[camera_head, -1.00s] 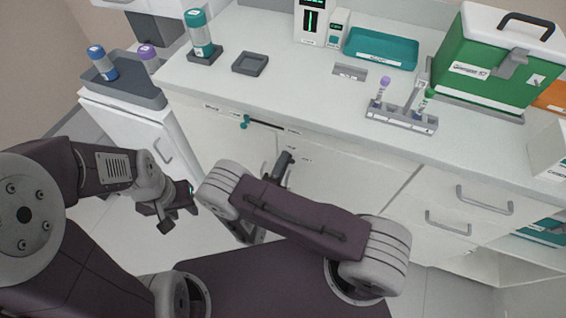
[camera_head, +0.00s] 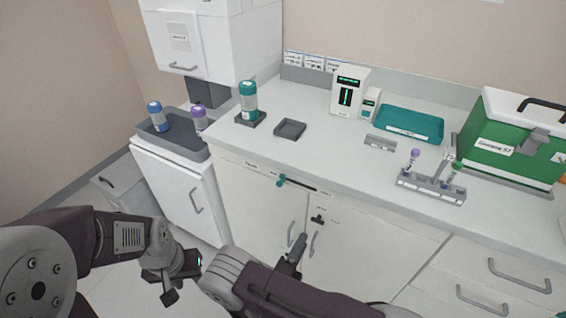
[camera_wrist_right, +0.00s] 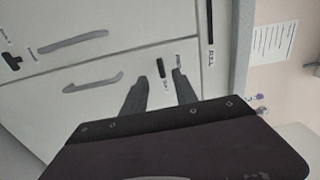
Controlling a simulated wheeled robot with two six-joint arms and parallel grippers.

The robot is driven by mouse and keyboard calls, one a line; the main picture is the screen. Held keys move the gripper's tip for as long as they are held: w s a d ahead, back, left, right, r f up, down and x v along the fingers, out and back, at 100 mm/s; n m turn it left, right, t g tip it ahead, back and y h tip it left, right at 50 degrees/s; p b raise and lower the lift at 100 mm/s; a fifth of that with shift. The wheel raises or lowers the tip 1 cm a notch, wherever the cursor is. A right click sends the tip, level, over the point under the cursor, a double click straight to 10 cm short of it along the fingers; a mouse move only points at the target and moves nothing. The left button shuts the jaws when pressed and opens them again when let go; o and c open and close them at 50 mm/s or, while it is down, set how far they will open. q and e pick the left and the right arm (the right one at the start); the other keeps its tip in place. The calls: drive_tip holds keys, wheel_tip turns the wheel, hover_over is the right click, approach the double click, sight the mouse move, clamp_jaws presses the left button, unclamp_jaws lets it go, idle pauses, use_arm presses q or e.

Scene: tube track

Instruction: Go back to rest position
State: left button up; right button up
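My left gripper (camera_head: 180,279) is low at the left in the head view, in front of the white cabinet and away from any object. Its fingers are small and seen at an angle, so its opening is unclear. My right gripper (camera_wrist_right: 158,92) shows in the right wrist view with two dark fingers apart and nothing between them. It faces the cabinet doors.
The white counter (camera_head: 330,150) holds a teal bottle (camera_head: 249,99), a grey tray (camera_head: 289,128), a teal tray (camera_head: 409,124), a white device (camera_head: 348,93) and a green cooler box (camera_head: 511,140). Blue-capped (camera_head: 157,115) and purple-capped (camera_head: 199,117) bottles stand at left. Door handles (camera_head: 312,243) protrude near my right arm.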

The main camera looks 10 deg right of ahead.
drive_tip(key=s+d+r+m+g+h, duration=0.1)
drive_tip(key=s+d+r+m+g, duration=0.1)
drive_tip(key=s+d+m+g, duration=0.6)
drive_tip(key=s+d+r+m+g+h, duration=0.1)
drive_tip(key=d+r+m+g, duration=0.25)
drive_tip(key=m+g, duration=0.6)
drive_tip(key=s+a+m+y, duration=0.2)
drive_tip(key=s+m+y, duration=0.4)
drive_tip(key=m, duration=0.8)
drive_tip(key=w+a+r+m+t+y+p, duration=0.2)
drive_tip(key=r+m+y+p, duration=0.1)
drive_tip(key=r+m+p, duration=0.3)
drive_tip(key=w+a+r+m+t+y+p, duration=0.2)
drive_tip(key=r+m+y+p, duration=0.2)
drive_tip(key=r+m+p, duration=0.3)
wheel_tip(320, 180, up, 5)
drive_tip(key=shift+w+f+m, duration=0.2)
drive_tip(key=shift+w+m, duration=0.05)
drive_tip(key=shift+m, duration=1)
